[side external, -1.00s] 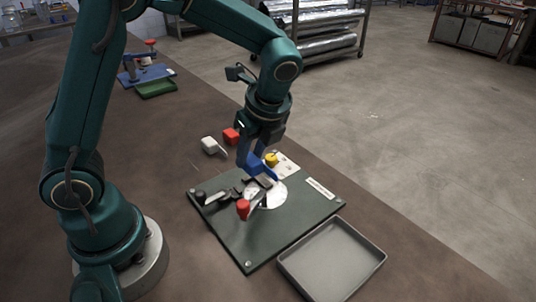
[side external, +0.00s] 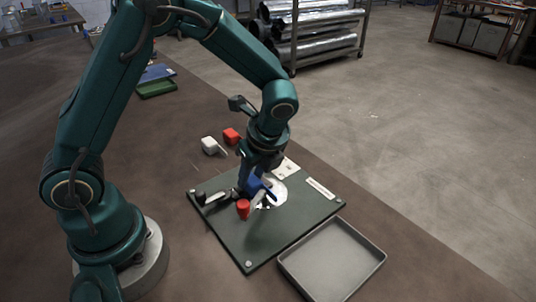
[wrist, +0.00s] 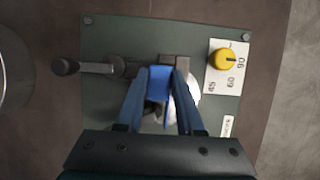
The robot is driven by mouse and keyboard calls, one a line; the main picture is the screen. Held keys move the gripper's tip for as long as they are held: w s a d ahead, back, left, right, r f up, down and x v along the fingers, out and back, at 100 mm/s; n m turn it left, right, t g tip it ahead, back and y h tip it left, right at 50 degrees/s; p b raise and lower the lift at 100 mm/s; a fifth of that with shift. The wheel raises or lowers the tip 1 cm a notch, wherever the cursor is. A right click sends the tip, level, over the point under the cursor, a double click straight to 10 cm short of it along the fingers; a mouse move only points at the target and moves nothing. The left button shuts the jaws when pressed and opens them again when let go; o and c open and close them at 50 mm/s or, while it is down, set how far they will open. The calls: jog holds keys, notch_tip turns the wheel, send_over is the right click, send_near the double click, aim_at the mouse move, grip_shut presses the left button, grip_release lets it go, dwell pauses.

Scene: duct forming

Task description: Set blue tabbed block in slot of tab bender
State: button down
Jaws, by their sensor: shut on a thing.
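The blue tabbed block (wrist: 156,82) is between the fingers of my gripper (wrist: 157,76) in the wrist view. The tab bender is a dark green plate (side external: 240,240) with a steel clamp (wrist: 180,63), a black-knobbed lever (side external: 200,197), a red-knobbed handle (side external: 243,208) and a pale round disc (side external: 279,194). My gripper is shut on the block low over the bender, beside the clamp and disc. The fingers and block hide the slot, so I cannot tell whether the block is in it.
A yellow dial (wrist: 222,58) with angle marks sits on the plate. An empty grey tray (side external: 332,262) lies at the front right. A red block (side external: 231,136) and a white block (side external: 210,145) lie behind the plate. Blue and green items (side external: 156,88) stand farther back.

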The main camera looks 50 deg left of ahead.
dwell(0.4)
jog(key=shift+c, duration=2.3)
grip_release()
jog(key=shift+r, duration=0.1)
jog(key=shift+t, duration=0.3)
jog(key=v, duration=0.4)
jog(key=a+v, duration=0.1)
jog(key=v, duration=0.2)
jog(key=shift+w+a+r, duration=0.1)
jog(key=shift+w+r, duration=0.1)
jog(key=shift+w, duration=0.2)
jog(key=s+d+r+n+t+h, duration=0.1)
jog(key=s+r+n+t+h, duration=0.1)
jog(key=s+n, duration=0.4)
jog(key=s+d+r+n+t+h, duration=0.2)
jog(key=s+r+n+t, duration=0.1)
jog(key=n, duration=0.9)
jog(key=s+r, duration=0.1)
jog(key=s, duration=0.1)
jog(key=shift+s, duration=0.35)
